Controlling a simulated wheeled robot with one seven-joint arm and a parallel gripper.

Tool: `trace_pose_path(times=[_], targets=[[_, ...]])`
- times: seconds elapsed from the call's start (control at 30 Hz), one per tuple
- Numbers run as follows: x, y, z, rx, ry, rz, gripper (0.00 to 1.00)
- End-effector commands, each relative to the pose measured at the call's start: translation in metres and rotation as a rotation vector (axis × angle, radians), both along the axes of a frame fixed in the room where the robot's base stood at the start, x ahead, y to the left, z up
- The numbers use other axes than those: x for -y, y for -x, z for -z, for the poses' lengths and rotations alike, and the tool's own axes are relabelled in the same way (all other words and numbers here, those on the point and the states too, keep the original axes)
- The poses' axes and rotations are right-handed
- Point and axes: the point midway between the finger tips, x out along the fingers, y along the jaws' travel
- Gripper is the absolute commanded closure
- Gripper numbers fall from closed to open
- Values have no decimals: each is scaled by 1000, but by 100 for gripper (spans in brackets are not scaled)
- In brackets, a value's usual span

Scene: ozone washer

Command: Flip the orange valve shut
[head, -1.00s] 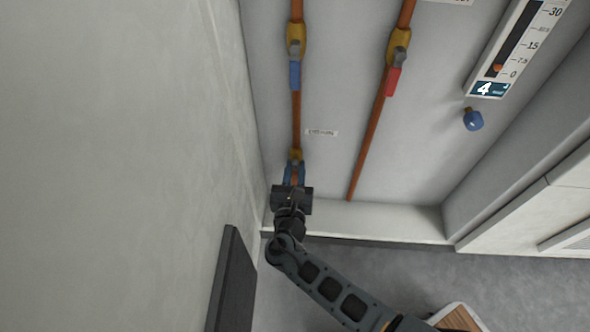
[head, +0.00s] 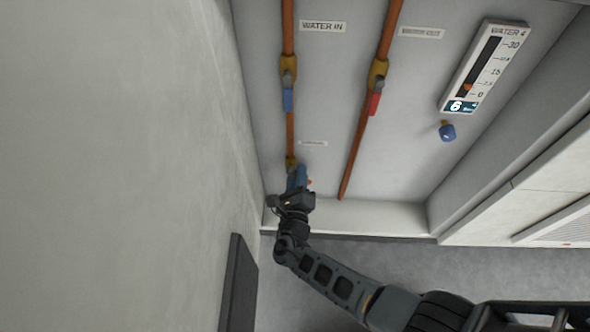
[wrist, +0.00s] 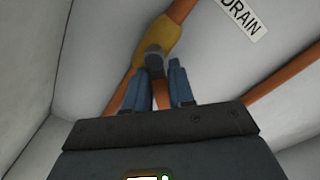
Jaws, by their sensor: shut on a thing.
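The orange valve is the lowest fitting on the left pipe. Its yellow body (head: 291,162) shows just above my gripper (head: 297,178) in the head view, and a small orange bit (head: 309,182) shows at the right of my blue fingers. In the wrist view the yellow body (wrist: 158,42) has a grey hub (wrist: 154,64), and the orange handle (wrist: 162,97) lies between the two blue fingers of my gripper (wrist: 158,80). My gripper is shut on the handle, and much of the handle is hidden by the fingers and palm.
A DRAIN label (wrist: 241,14) is beside the valve. Above are a blue-handled valve (head: 288,98) and a red-handled valve (head: 374,104). A gauge (head: 484,68) and a blue knob (head: 447,132) are at right. A wall (head: 120,150) stands close at left.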

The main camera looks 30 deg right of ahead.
Motion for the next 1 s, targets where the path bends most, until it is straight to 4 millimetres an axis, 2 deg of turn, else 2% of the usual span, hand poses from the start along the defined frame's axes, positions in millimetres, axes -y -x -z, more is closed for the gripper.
trace_pose_path(times=[0.03, 0.6, 1.0], targets=[[1, 1, -5, -28, 39, 0, 100], [6, 5, -16, -310, 465, 0, 100], [6, 5, -19, -420, 629, 0, 100]])
